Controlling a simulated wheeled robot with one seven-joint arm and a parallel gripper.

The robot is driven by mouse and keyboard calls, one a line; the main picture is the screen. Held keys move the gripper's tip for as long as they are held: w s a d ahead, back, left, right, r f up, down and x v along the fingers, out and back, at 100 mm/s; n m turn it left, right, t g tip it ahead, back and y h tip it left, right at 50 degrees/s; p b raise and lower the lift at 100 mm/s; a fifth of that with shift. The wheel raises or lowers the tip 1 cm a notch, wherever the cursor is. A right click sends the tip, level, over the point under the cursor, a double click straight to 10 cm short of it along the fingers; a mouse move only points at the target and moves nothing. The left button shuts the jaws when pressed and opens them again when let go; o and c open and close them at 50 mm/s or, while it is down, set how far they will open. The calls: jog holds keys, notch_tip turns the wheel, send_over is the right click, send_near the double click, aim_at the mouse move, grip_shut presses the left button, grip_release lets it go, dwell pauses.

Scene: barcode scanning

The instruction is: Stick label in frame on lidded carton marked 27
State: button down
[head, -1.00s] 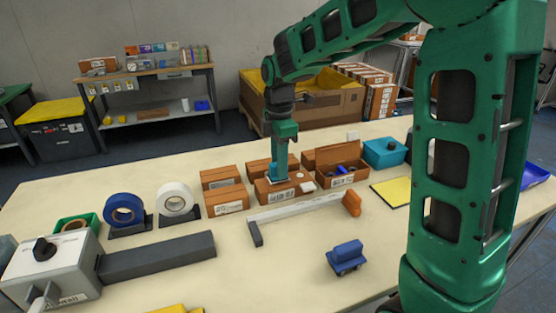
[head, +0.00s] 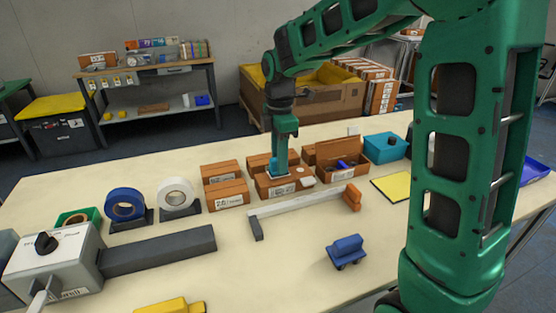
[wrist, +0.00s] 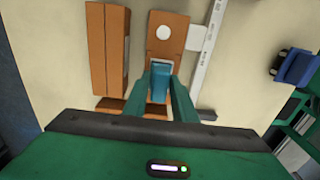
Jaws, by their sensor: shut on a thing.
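My gripper (head: 281,150) is over the front middle carton (head: 282,190), a brown lidded box with a printed white label on its front. The number on it is too small to read. The gripper is shut on a teal block-shaped tool (wrist: 160,74), whose lower end is at the carton's top. I cannot tell whether it touches. In the wrist view the same carton (wrist: 168,20) lies beneath the tool, with a round white spot (wrist: 164,32) on its top.
Closed cartons (head: 226,193) stand to the left, another (head: 258,162) behind. An open carton (head: 342,172) stands right. A white bar (head: 300,205) with an orange end lies in front. Tape rolls (head: 176,196) stand left.

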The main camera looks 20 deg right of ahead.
jog(key=shift+f, duration=0.55)
dwell(0.7)
jog(key=shift+r, duration=3.5)
